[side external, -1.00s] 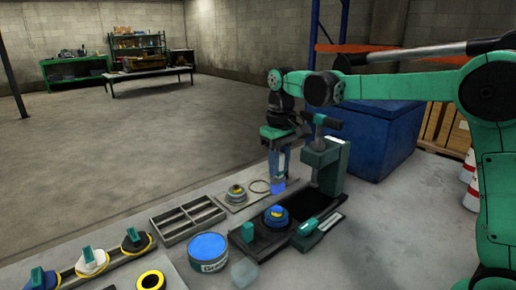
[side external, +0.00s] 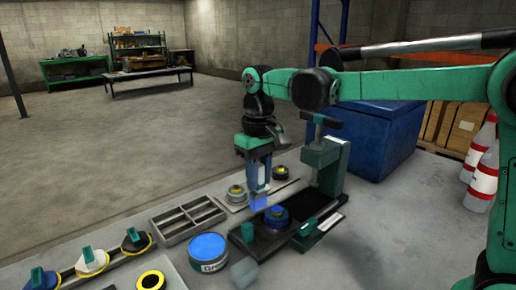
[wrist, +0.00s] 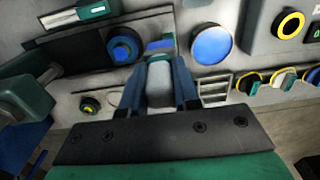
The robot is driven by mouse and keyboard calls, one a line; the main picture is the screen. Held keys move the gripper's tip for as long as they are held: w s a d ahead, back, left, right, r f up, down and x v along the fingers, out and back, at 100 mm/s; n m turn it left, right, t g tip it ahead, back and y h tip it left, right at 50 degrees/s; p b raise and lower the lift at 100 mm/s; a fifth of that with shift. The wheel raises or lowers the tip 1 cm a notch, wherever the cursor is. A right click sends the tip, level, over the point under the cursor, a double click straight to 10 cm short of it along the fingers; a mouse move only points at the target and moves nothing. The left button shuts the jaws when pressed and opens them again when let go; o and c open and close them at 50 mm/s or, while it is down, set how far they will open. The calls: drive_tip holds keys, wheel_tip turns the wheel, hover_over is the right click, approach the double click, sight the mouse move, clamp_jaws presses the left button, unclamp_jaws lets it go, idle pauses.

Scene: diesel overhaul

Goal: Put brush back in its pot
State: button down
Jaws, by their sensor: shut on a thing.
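The brush (side external: 258,202), with blue bristles and a pale handle, is held in my gripper (side external: 257,183), bristles down. My gripper is shut on its handle. In the wrist view, the pale handle (wrist: 158,82) lies between the two fingers of my gripper (wrist: 160,88), and the blue bristles show just beyond. The pot, a round tin with a blue top and a white label (side external: 209,263), stands on the bench to the lower left of the brush. The brush is apart from it. In the wrist view the pot (wrist: 212,45) is right of the brush.
A dark tray with a blue round part (side external: 276,213) and a green block (side external: 247,232) is close to the brush. A grey divided tray (side external: 187,219) lies left. A green press-like stand (side external: 327,165) rises right. A translucent block (side external: 244,271) sits beside the pot.

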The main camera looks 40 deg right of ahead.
drive_tip(key=s+a+f, duration=0.1)
drive_tip(key=s+a, duration=0.3)
drive_tip(key=a, duration=0.3)
wheel_tip(320, 180, down, 6)
drive_tip(key=shift+d, duration=0.2)
drive_tip(key=shift+f, duration=0.15)
idle(0.5)
drive_tip(key=shift+f, duration=2)
drive_tip(key=shift+f, duration=0.1)
drive_tip(key=shift+c, duration=1.6)
unclamp_jaws()
